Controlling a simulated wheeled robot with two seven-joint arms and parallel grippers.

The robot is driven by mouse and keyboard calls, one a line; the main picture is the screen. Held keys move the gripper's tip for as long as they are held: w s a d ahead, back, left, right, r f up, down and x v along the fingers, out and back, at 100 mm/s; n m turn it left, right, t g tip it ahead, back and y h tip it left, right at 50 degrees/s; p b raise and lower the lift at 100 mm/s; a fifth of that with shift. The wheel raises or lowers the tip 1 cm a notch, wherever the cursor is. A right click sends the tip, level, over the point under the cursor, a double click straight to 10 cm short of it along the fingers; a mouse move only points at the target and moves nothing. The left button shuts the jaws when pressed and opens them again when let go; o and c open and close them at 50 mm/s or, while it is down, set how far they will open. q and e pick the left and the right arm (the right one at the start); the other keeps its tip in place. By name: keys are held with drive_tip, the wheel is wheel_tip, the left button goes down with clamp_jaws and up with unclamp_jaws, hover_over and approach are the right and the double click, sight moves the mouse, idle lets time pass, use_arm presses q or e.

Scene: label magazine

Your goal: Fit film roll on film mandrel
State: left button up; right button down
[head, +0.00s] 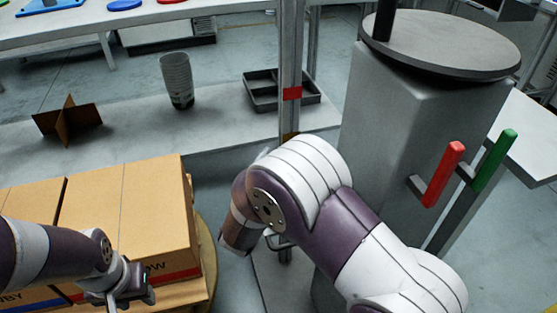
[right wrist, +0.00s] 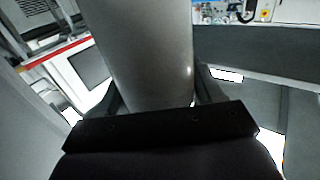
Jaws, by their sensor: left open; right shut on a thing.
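A black upright post (head: 384,22), which looks like the film mandrel, stands on a round grey plate (head: 450,45) on top of a grey cabinet; its top is cut off by the frame. In the right wrist view my right gripper (right wrist: 160,100) is shut on a smooth grey cylindrical thing, apparently the film roll (right wrist: 150,55). Its far end runs out of the picture. In the head view my right gripper and the roll cannot be made out behind my arm. My left gripper (head: 122,297) is open at the lower left, near the cardboard boxes, away from the post.
The grey cabinet (head: 385,120) carries a red handle (head: 444,174) and a green handle (head: 494,160). Cardboard boxes (head: 125,215) stand at lower left. A stack of cups (head: 177,82), a cardboard divider (head: 68,121) and a dark tray (head: 265,95) stand on the bench. A metal upright (head: 291,60) rises beside the cabinet.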

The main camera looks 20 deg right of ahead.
drive_tip(key=shift+f, duration=0.2)
drive_tip(key=shift+c, duration=0.5)
unclamp_jaws()
drive_tip(key=shift+s, duration=0.1)
drive_tip(key=shift+s+a+r, duration=0.1)
drive_tip(key=shift+s+a, duration=0.15)
drive_tip(key=shift+a, duration=0.05)
drive_tip(key=p+v, duration=0.4)
drive_tip(key=v, duration=0.7)
drive_tip(key=shift+s+a+p, duration=0.25)
drive_tip(key=shift+s+p, duration=0.1)
